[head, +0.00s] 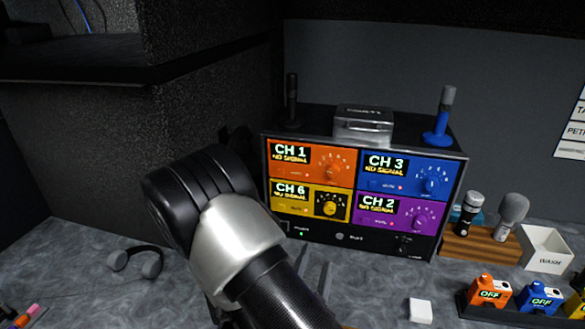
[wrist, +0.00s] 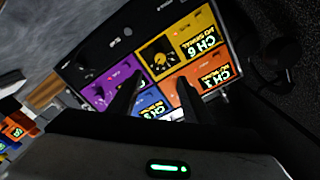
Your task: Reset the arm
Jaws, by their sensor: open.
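My gripper shows in the wrist view (wrist: 157,92) as two dark fingers standing apart, open, with nothing between them. Behind the fingers is the receiver rack (wrist: 112,48), seen upside down and tilted. In the head view my black and silver arm reaches up from the bottom centre and bends in front of the rack's left side. The fingers (head: 314,275) are partly visible low in front of the rack (head: 340,238), beside my arm. The rack has orange CH 1, blue CH 3, yellow CH 6 and purple CH 2 panels. CH 1 and CH 3 read NO SIGNAL.
A silver case (head: 363,128), a black microphone (head: 292,98) and a blue one (head: 441,115) stand on the rack. Right are a wooden holder (head: 470,247) with microphones, a white bin (head: 545,250) and OFF-marked packs (head: 490,290). Headphones (head: 150,265) lie left.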

